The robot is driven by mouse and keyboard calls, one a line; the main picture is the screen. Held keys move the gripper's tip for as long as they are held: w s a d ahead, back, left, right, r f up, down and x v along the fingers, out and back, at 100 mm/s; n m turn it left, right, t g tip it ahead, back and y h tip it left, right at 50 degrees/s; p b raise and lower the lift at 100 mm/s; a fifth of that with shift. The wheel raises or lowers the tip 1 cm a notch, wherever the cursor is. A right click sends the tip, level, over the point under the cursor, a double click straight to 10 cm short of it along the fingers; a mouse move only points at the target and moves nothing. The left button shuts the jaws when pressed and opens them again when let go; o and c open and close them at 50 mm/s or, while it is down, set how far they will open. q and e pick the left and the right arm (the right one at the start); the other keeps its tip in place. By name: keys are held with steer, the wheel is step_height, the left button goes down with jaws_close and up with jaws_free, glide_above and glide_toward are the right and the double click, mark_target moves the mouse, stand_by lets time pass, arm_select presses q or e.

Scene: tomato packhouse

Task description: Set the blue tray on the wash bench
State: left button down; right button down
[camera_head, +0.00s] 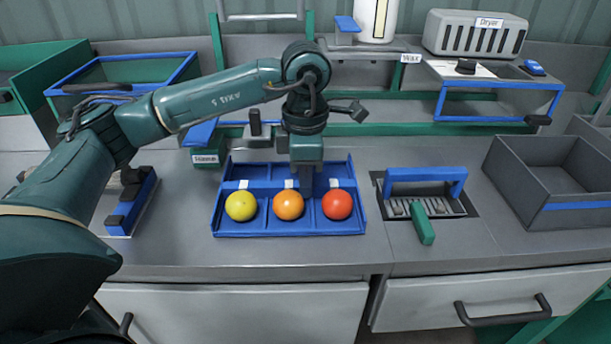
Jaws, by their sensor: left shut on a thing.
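The blue tray (221,212) lies flat on the grey worktop in the middle of the head view. It has several compartments. A yellow ball-shaped fruit (241,206), an orange one (288,205) and a red one (337,204) sit in its front row, with small white tags behind them. My left gripper (306,187) points straight down into the tray between the orange and red fruit. It is shut on the tray, seemingly at a divider; the fingertips are partly hidden. My right gripper is not in view. No label in view names a wash bench.
Right of the tray, a sunken grate (457,207) has a blue bar and green handle. An open grey crate (505,183) stands far right. A dryer (472,36) sits on the back shelf. A blue-and-black device (143,200) lies left. Bare worktop (300,255) runs in front.

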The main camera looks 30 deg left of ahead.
arm_select(q)
steer(key=shift+f, duration=0.2)
steer(key=c, duration=1.3)
jaws_free()
steer(key=shift+c, duration=1.4)
steer(key=shift+r+p, duration=2.25)
steer(key=shift+r, duration=1.3)
